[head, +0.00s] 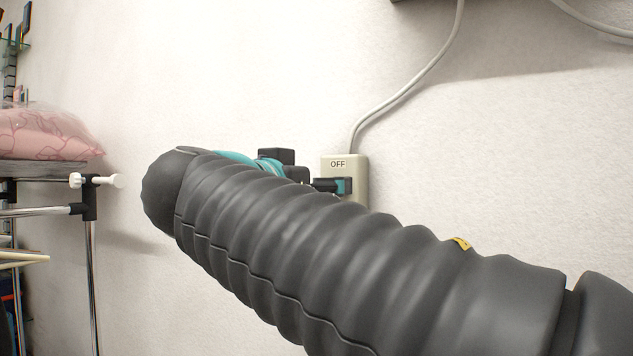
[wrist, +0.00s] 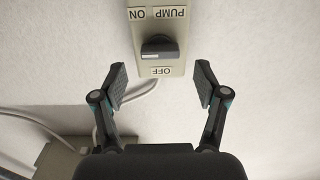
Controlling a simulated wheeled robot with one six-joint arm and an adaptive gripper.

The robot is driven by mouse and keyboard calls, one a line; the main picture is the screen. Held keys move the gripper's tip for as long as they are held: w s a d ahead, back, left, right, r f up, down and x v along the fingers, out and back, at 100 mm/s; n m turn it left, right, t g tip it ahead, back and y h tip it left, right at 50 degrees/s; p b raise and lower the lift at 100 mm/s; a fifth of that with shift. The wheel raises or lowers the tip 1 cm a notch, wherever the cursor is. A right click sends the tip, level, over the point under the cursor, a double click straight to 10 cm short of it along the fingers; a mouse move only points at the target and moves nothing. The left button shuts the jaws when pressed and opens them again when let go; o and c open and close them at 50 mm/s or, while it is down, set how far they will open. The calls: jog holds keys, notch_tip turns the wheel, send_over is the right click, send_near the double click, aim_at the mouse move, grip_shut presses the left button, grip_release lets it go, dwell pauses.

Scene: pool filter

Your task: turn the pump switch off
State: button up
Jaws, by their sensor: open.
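The pump switch is a cream wall box (head: 356,178) right of centre in the head view, with an OFF label at its top. My arm hides its lower part. In the wrist view the switch box (wrist: 136,62) appears upside down, with ON and PUMP labels at the top and OFF below. Its dark knob (wrist: 160,47) lies crosswise between the labels; I cannot tell which setting it points to. My gripper (wrist: 160,79) is open and empty, its fingers spread to either side of the box's OFF end, apart from the knob. In the head view a fingertip overlaps the box.
A grey cable (head: 406,92) runs up the wall from the box. Another box (wrist: 50,160) with cables is at lower left in the wrist view. A rack (head: 92,240) with a pink bag (head: 45,135) stands at the left.

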jog(key=shift+x, duration=1.55)
jog(key=c, duration=1.2)
